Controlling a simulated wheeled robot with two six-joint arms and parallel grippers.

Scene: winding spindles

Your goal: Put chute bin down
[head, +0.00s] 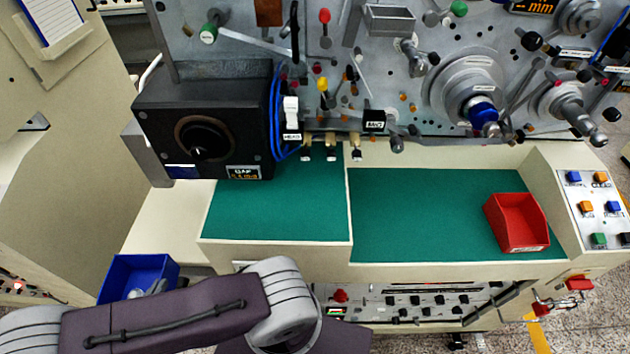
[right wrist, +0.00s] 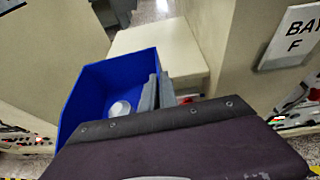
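A blue open bin (head: 119,274) is at the lower left in the head view, beside the machine's cream bench. In the right wrist view the blue bin (right wrist: 88,90) fills the left middle, with a pale round piece (right wrist: 120,109) inside. The grey fingers of my right gripper (right wrist: 158,92) are at the bin's right wall, apparently one on each side of it. In the head view my right gripper (head: 164,285) is mostly hidden behind my purple arm link. No label on this bin is readable. My left gripper is not in view.
A cream surface (right wrist: 150,45) lies just behind the blue bin. A red bin (head: 517,224) stands at the right of the green mat (head: 420,205). The machine panel and a dark box (head: 205,115) rise behind; a cream cabinet (head: 60,170) stands left.

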